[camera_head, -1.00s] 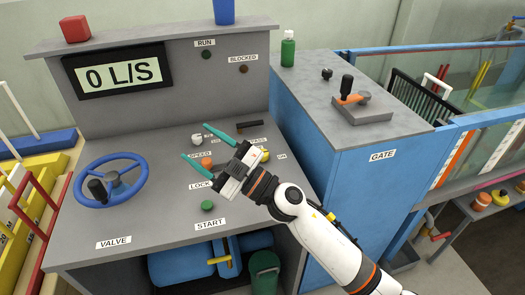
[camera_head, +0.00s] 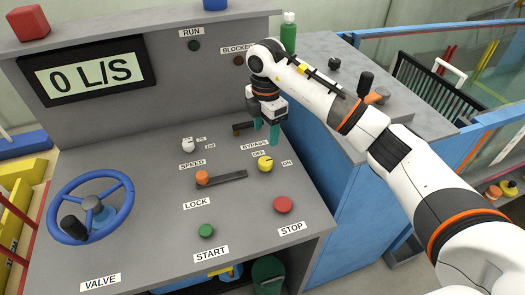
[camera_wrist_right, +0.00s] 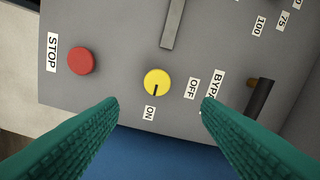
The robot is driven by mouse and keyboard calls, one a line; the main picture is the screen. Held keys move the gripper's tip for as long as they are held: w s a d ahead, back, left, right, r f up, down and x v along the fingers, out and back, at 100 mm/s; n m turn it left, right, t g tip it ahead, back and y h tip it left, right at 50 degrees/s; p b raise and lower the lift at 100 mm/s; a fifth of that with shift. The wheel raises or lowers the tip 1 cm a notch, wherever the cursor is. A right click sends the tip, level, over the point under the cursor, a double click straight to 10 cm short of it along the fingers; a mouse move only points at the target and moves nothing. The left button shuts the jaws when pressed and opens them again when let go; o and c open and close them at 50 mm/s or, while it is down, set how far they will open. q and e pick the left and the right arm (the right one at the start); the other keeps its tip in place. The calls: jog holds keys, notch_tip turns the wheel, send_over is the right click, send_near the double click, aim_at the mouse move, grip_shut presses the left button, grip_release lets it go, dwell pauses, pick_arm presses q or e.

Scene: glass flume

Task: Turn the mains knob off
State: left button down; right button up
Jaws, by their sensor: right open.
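The mains knob (camera_head: 265,165) is yellow and round, on the grey console between the ON and OFF labels. In the right wrist view the knob (camera_wrist_right: 156,82) has a dark pointer line towards the ON label. My right gripper (camera_head: 267,136) points down over the console, just behind the knob in the head view. Its green fingers are apart with nothing between them. In the right wrist view the knob lies between and a little beyond the fingertips (camera_wrist_right: 160,104). I cannot tell the fingertips' exact height above the panel. My left gripper is out of view.
The bypass lever (camera_head: 242,127) is close beside the right fingers. A red STOP button (camera_head: 283,205), green START button (camera_head: 206,231), orange-ended LOCK lever (camera_head: 222,179), white SPEED knob (camera_head: 188,144) and blue valve wheel (camera_head: 128,190) share the console. The display (camera_head: 96,73) reads 0 L/S.

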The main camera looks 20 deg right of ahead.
send_over(266, 161)
jog(key=f, duration=0.2)
jog(key=f+p, duration=0.1)
jog(key=f, duration=0.1)
jog(key=shift+s+f, duration=0.2)
jog(key=shift+f, duration=0.2)
jog(key=f, duration=0.3)
jog(key=shift+w+f, duration=0.1)
jog(key=shift+w, duration=0.15)
notch_tip(266, 161, down, 2)
jog(key=shift+s+f+p, duration=0.1)
jog(key=shift+f+p, duration=0.15)
jog(key=shift+p, duration=0.1)
jog(key=shift+f, duration=0.15)
jog(key=shift+c, duration=0.2)
jog(key=c, duration=1)
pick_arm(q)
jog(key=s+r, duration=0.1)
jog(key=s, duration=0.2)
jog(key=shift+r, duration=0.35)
pick_arm(e)
jog(key=shift+o, duration=0.2)
